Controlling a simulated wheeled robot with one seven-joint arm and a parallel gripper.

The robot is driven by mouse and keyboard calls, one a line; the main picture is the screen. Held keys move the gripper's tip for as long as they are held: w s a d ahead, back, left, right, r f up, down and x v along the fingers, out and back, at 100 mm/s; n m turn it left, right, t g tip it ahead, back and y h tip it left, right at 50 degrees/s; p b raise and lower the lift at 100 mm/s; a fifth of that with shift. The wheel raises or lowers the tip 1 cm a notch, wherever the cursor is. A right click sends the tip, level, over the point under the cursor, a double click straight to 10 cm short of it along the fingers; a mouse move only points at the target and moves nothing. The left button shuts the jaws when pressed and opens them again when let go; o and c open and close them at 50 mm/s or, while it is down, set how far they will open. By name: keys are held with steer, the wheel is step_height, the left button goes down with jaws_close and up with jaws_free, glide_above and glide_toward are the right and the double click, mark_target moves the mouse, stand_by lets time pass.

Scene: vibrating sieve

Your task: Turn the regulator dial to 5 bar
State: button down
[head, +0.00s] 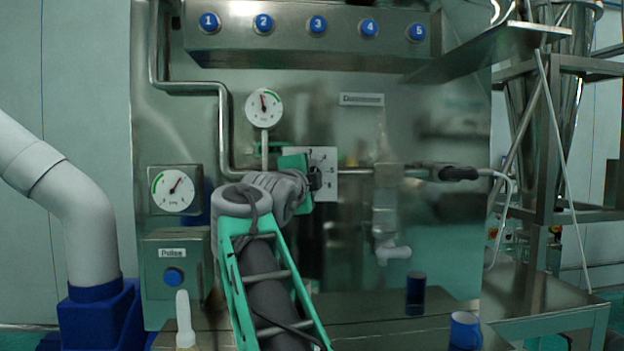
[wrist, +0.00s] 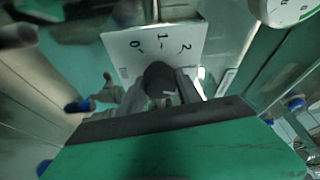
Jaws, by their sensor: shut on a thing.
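The regulator's white scale plate (head: 326,160) is on the steel panel, right of my gripper (head: 312,180). In the wrist view the plate (wrist: 180,38) shows the numbers 0, 1 and 2; the rest of its scale is hidden or out of view. The dark, round regulator dial (wrist: 158,72) sits in front of the plate, between the fingers of my gripper (wrist: 160,90), which is shut on it. The dial's pointer cannot be read. A round pressure gauge (head: 264,108) stands above the gripper, its red needle pointing nearly straight up, slightly left.
A second gauge (head: 173,190) and a box with a blue button (head: 173,277) are at left. A pipe with a dark-handled valve (head: 458,173) runs right of the plate. A dark blue cup (head: 415,294) and a blue-and-white mug (head: 465,330) stand at lower right.

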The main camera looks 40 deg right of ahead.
steer(key=m+y, duration=0.1)
steer(key=m, duration=0.1)
steer(key=m+g+y+p, duration=0.1)
steer(key=m, duration=0.2)
steer(key=m+y, duration=0.2)
steer(key=m, duration=0.1)
steer(key=shift+m, duration=0.4)
stand_by(0.3)
steer(key=c, duration=0.8)
jaws_free()
steer(key=shift+c, duration=0.2)
steer(key=shift+r, duration=0.1)
steer(key=v, duration=0.7)
steer(key=shift+s+a, duration=0.2)
steer(key=shift+s, duration=0.2)
